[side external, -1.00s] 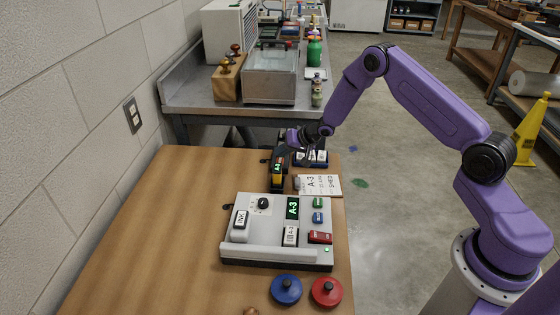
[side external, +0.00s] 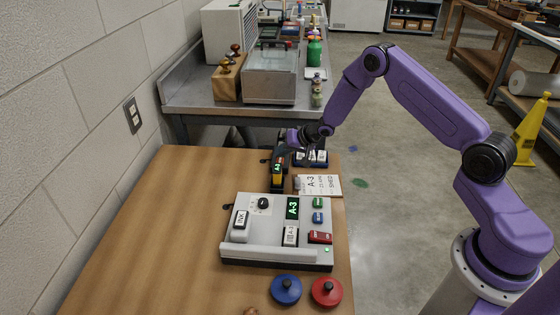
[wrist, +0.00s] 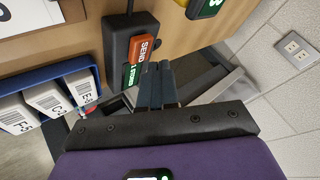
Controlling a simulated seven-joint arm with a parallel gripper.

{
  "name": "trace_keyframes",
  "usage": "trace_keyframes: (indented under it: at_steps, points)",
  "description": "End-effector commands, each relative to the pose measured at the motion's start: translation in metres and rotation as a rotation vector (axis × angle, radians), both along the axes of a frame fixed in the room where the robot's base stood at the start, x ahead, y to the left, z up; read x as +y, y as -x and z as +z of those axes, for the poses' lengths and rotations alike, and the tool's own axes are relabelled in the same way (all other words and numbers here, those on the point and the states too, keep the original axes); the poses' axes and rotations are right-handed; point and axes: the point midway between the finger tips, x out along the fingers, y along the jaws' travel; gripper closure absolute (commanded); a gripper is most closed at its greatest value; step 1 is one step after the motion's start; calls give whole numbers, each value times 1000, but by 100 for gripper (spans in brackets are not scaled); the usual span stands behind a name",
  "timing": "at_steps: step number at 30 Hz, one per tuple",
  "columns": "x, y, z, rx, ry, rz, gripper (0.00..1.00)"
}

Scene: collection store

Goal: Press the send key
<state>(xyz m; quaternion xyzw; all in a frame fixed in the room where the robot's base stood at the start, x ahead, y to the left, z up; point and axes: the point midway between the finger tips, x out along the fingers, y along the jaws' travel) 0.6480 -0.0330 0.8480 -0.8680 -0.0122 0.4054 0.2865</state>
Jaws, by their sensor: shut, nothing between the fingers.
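The send key (wrist: 143,47) is an orange-red key marked SEND on a black box (wrist: 117,28) in the wrist view. In the side view my gripper (side external: 295,140) is at the far end of the wooden table, and the send key cannot be made out clearly there.
A blue rack (wrist: 85,64) of white labelled blocks stands beside the black box. A grey console (side external: 270,253), a white card (side external: 325,186), and blue (side external: 286,291) and red (side external: 327,292) knobs are nearer. The table's left side is clear.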

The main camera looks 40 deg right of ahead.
Motion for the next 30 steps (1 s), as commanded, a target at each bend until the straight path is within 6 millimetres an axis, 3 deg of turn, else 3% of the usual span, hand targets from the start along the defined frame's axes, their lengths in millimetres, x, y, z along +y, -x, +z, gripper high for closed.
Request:
trace_keyframes:
  at_steps: [30]
  points:
    - [0, 0, -9, 0, 0, 0, 100]
